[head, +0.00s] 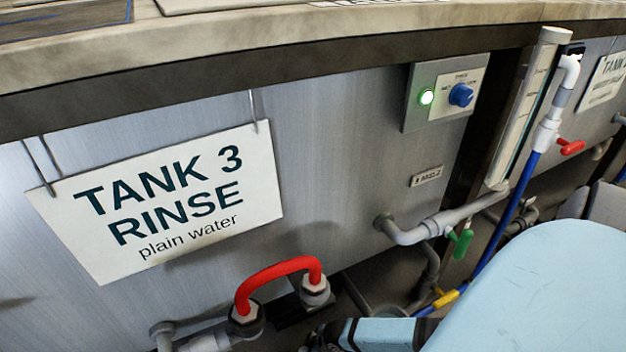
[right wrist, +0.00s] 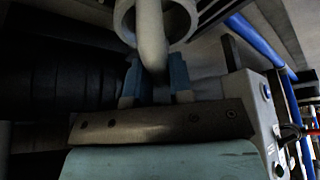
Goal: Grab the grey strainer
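In the right wrist view, a grey part with a round, ring-like opening (right wrist: 124,22) hangs at the top, and a curved grey stem (right wrist: 151,45) comes down from it. I cannot tell for sure whether this is the grey strainer. My right gripper (right wrist: 157,84) has its light blue fingers on either side of the stem's lower end, spaced about as wide as the stem. Whether they touch it is too dark to tell. In the head view I cannot make out the strainer; my light blue right arm covers the lower right. My left gripper is in neither view.
A blue hose (head: 507,225) runs beside my right arm. A control panel (head: 443,93) is above.

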